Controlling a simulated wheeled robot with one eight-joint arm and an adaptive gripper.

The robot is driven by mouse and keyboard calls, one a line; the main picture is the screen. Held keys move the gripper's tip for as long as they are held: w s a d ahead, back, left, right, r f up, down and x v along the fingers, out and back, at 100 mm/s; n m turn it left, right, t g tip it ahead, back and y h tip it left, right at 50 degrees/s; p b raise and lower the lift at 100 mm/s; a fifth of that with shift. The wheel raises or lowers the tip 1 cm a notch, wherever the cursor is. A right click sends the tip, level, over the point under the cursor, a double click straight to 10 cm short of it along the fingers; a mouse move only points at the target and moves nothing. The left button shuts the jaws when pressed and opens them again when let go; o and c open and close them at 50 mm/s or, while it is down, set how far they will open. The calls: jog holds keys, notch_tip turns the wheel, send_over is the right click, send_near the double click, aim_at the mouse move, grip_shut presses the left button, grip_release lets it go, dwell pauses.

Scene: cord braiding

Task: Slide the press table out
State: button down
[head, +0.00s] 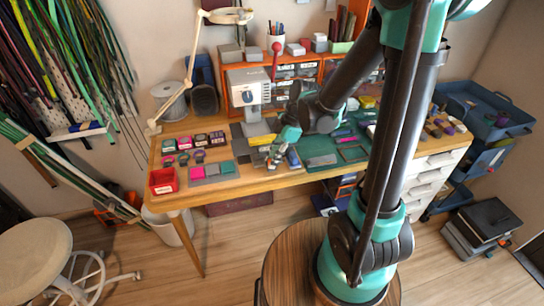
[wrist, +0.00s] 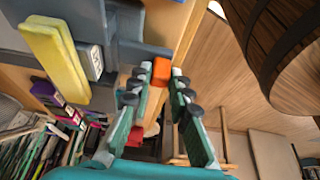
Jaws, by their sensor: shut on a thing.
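The grey press (head: 246,92) with a red-knobbed lever stands at the back left of the wooden work table. A yellow bar (head: 262,139) lies at its base. In the wrist view the yellow bar (wrist: 56,58) lies beside grey metal parts that look like the press table (wrist: 140,52). An orange block (wrist: 160,70), seemingly its handle, sits between my fingertips. My gripper (head: 275,157) is at the front of the press, near the table's front edge, shut on the orange block (wrist: 159,80). In the head view my fingers hide the block and much of the press table.
A red bin (head: 163,181), dark cases and coloured pads stand left of the press. A green mat (head: 322,161) with small parts lies to the right. A round wooden stool top (head: 292,262) is in front. Floor shows before the work table's left part.

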jog(key=shift+s, duration=0.1)
jog(key=c, duration=1.4)
grip_release()
jog(key=shift+r, duration=0.1)
jog(key=v, duration=1.2)
